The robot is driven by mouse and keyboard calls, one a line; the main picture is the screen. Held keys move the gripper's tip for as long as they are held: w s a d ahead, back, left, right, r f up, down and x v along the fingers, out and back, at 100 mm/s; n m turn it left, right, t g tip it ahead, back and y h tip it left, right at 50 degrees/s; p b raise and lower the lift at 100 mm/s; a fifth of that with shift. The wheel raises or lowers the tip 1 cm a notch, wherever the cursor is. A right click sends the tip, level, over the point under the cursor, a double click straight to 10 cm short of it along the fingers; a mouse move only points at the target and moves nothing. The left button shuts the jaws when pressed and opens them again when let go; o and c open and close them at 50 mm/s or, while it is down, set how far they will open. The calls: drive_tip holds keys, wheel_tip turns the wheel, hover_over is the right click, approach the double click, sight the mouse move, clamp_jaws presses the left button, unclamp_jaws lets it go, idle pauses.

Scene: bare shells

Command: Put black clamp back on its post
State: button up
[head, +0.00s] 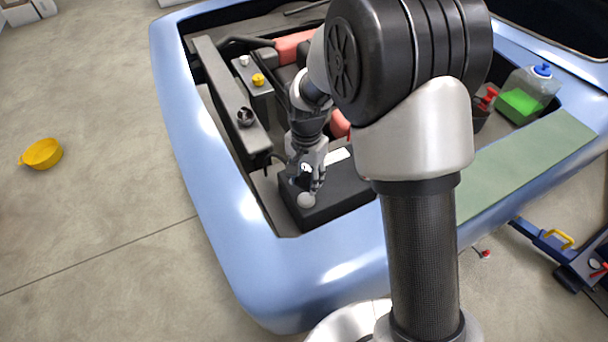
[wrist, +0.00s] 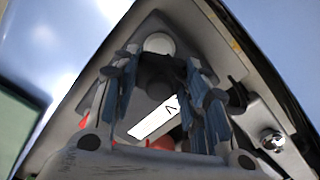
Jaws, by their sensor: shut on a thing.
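My gripper (head: 306,182) is low over the near left end of the black battery (head: 328,203) in the car's engine bay. It is shut on a dark piece, which I take to be the black clamp (wrist: 156,72), seen between the blue-grey fingers in the wrist view. The pale round post (head: 306,201) stands on the battery just in front of the fingertips, and its top (wrist: 159,43) shows bare just beyond the clamp. The clamp looks beside the post, not around it; the height between them cannot be told. In the head view the fingers mostly hide the clamp.
A grey bar with a dark cap (head: 246,117) runs along the left of the bay. A tank with a yellow cap (head: 258,80) and red parts lie behind. A bottle of green liquid (head: 525,97) stands right. The blue car body (head: 225,230) edges the bay closely.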

sight(306, 199)
drive_tip(key=shift+d+f+b, duration=0.15)
drive_tip(key=shift+f+b, duration=0.3)
drive_tip(key=shift+f, duration=0.2)
drive_tip(key=shift+f+b, duration=1.85)
drive_tip(key=shift+f, duration=0.7)
drive_tip(key=shift+f, duration=0.15)
drive_tip(key=o, duration=1.1)
drive_tip(key=shift+o, duration=0.4)
drive_tip(key=o, duration=0.4)
drive_tip(key=shift+o, duration=0.2)
